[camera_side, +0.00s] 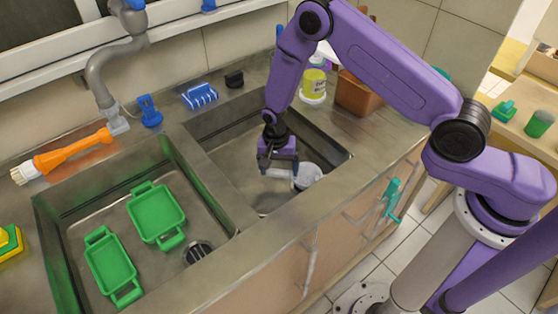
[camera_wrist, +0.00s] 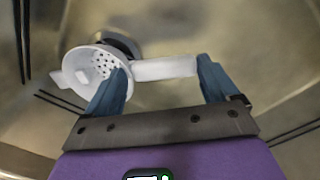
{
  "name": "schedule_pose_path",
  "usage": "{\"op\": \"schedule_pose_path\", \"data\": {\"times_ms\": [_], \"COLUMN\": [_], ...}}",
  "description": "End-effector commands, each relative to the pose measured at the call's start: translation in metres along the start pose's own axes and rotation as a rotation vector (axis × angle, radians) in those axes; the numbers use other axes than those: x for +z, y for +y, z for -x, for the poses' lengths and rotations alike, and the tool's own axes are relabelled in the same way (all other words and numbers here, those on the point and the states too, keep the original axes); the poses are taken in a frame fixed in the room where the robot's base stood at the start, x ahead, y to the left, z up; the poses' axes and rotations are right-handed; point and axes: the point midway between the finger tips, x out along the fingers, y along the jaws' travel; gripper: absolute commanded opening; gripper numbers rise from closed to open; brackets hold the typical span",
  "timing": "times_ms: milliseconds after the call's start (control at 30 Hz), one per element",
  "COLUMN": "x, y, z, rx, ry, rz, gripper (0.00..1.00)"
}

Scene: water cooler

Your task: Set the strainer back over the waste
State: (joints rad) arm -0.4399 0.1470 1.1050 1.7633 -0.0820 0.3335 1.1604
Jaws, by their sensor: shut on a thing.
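The strainer (camera_side: 308,175) is white, with a perforated round bowl and a flat handle. My gripper (camera_side: 278,165) is over the right basin, shut on the strainer. In the wrist view, the handle of the strainer (camera_wrist: 95,68) lies between the two blue fingers of my gripper (camera_wrist: 162,70), and the bowl sits beyond the left finger. A dark round waste (camera_wrist: 125,44) shows partly behind the bowl, which covers some of it. The bowl looks tilted and offset from the waste; its height above the basin floor is hard to tell. In the side view this waste is hidden.
The left basin (camera_side: 145,262) holds two green trays (camera_side: 157,214) and a second dark waste (camera_side: 198,251). An orange brush (camera_side: 70,154), blue rack (camera_side: 199,95), yellow tub (camera_side: 314,83) and brown pot (camera_side: 357,95) stand around the basins. Basin walls surround my gripper.

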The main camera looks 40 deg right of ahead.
Motion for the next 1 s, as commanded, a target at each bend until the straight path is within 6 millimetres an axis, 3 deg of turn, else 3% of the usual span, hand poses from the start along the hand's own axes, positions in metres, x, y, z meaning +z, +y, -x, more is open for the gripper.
{"op": "schedule_pose_path", "data": {"times_ms": [1000], "x": [0.000], "y": [-0.001], "z": [-0.014], "rx": [0.000], "ry": [0.000], "rz": [0.001], "gripper": [0.43]}}
